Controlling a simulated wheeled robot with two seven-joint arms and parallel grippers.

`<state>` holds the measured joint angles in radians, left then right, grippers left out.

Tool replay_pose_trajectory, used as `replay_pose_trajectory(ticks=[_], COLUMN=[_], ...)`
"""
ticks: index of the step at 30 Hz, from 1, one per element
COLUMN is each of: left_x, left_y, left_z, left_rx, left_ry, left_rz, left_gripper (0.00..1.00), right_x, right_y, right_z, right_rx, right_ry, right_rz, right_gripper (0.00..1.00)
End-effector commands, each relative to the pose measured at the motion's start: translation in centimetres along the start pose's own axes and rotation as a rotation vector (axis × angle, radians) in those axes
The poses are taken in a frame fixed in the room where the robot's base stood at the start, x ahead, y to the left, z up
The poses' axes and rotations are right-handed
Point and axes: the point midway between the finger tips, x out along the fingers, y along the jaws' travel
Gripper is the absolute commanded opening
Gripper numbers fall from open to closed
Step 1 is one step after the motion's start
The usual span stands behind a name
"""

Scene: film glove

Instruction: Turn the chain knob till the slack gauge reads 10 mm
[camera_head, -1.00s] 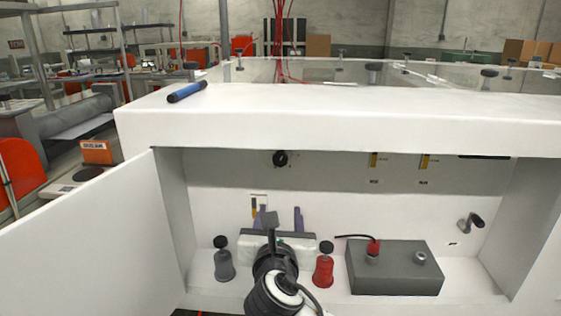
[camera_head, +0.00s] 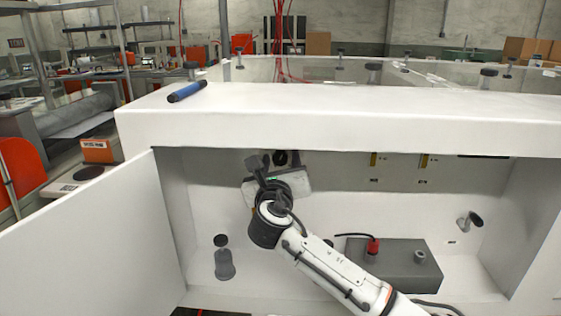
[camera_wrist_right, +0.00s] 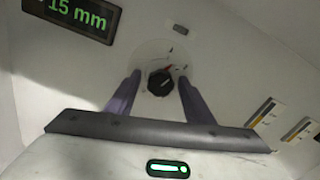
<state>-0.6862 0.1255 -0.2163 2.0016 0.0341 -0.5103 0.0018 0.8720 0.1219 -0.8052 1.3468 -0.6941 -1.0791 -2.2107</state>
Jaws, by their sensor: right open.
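The chain knob (camera_head: 280,158) is a small black round knob high on the cabinet's back wall. In the right wrist view the knob (camera_wrist_right: 159,83) sits on a pale disc, between my two purple fingers. The slack gauge (camera_wrist_right: 75,20) is a dark display with green digits reading 15 mm. My right gripper (camera_wrist_right: 159,78) is open, one finger on each side of the knob; I cannot tell whether they touch it. In the head view my right gripper (camera_head: 279,172) is just at the knob, its fingers mostly hidden by its own body. My left gripper is not in view.
A grey bottle (camera_head: 224,263) and a grey box (camera_head: 394,265) with a red plug stand on the cabinet floor. A dark crank (camera_head: 470,219) is at right. The open door (camera_head: 85,235) stands at left. The white top ledge (camera_head: 330,120) overhangs the knob.

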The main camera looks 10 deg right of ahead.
Motion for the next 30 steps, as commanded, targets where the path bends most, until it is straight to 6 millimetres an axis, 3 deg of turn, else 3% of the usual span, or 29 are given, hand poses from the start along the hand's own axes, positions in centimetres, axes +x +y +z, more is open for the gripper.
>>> replay_pose_trajectory(ticks=[8,15,30], left_x=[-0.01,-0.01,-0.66], left_y=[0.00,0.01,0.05], left_z=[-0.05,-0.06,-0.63], left_rx=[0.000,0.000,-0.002], left_ry=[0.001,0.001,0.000], left_rz=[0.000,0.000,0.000], left_gripper=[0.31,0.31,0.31], right_x=[0.14,0.12,0.09], right_y=[0.01,0.01,0.07], right_z=[0.06,0.04,0.18], right_rx=[0.002,0.002,0.137], right_ry=[0.000,0.000,0.001], right_rz=[0.001,0.001,0.002], right_gripper=[0.48,0.07,0.07])
